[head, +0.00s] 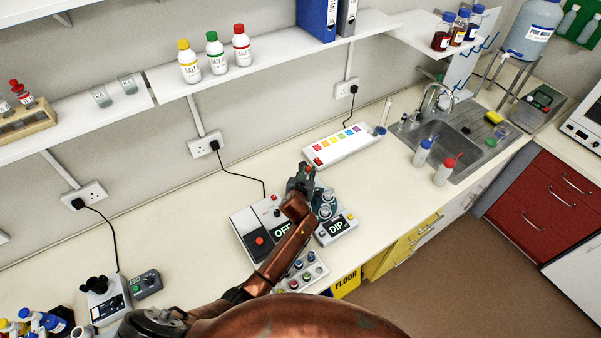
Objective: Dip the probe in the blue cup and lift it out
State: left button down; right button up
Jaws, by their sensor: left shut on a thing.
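My left gripper (303,178) is above the bench, over the back of a grey instrument with an OFF display (283,230) and a box marked DIP (337,229). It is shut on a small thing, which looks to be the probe. The fingers hide nearly all of it, so its tip cannot be made out. A round teal stand with shiny round wells (326,210) is just right of the gripper, partly covered by my arm. I cannot clearly pick out the blue cup among these parts. My right gripper is not in view.
A control box with coloured knobs (301,271) sits at the bench's front edge. A white strip with coloured squares (341,146) lies behind. Two wash bottles (422,153) stand by the sink (455,138).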

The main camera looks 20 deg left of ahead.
pick_arm(q)
jog(key=c, duration=2.2)
grip_release()
jog(key=shift+w+r, duration=0.1)
jog(key=shift+r, duration=0.25)
jog(key=shift+o, duration=0.6)
jog(key=shift+s, duration=0.4)
jog(key=v, duration=1.1)
jog(key=shift+s, duration=0.25)
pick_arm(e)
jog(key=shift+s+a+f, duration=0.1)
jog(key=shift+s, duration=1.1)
pick_arm(q)
jog(key=shift+d, duration=0.15)
